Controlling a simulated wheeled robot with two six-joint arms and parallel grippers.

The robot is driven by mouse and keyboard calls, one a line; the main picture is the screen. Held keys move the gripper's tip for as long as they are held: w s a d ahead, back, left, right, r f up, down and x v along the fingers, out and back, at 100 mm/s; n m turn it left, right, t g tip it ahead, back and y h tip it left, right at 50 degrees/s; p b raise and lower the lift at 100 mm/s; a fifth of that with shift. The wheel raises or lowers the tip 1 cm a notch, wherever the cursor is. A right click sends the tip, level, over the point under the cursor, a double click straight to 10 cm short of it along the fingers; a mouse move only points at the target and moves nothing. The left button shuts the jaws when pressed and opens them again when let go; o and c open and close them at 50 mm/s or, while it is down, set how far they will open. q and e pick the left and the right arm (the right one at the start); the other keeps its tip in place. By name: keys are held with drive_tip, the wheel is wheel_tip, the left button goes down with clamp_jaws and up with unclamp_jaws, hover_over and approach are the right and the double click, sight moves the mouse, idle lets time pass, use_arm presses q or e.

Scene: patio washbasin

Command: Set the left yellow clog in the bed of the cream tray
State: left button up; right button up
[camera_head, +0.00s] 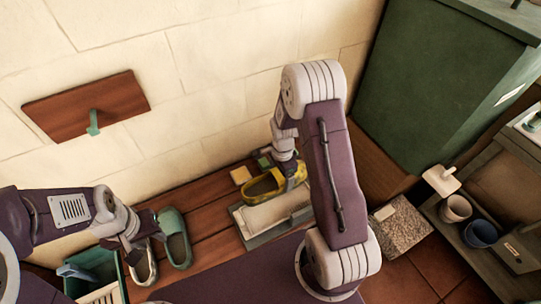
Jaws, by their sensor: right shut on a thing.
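A yellow clog (262,185) is held by my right gripper (288,174), which is shut on it. The clog hangs over the back part of the cream tray (268,213); I cannot tell whether it touches the bed. The tray has a grey rim and lies on the wooden boards by the wall. My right arm hides its right end. No second yellow clog shows. My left gripper (136,252) is at the lower left, by a green clog and a pale shoe; its fingers are too dark and small to read.
A green clog (175,239) and a pale shoe (147,265) stand left of the tray. A green crate (93,262) is at the lower left. A speckled slab (402,227) and a green cabinet (440,85) are at the right.

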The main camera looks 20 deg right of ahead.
drive_tip(key=s+f, duration=0.1)
drive_tip(key=f, duration=0.2)
drive_tip(key=shift+s+d, duration=0.15)
drive_tip(key=shift+s, duration=0.25)
drive_tip(key=shift+s+d+b, duration=0.15)
drive_tip(key=shift+s+b, duration=0.05)
drive_tip(key=shift+b, duration=0.1)
drive_tip(key=b, duration=0.4)
hover_over(283, 203)
wheel_tip(283, 203, down, 4)
drive_tip(key=shift+f+b, duration=2.25)
drive_tip(key=shift+f, duration=1.25)
drive_tip(key=o, duration=1.5)
drive_tip(key=shift+c, duration=0.2)
wheel_tip(283, 203, up, 9)
drive_tip(key=p, duration=0.4)
drive_tip(key=shift+r, duration=0.1)
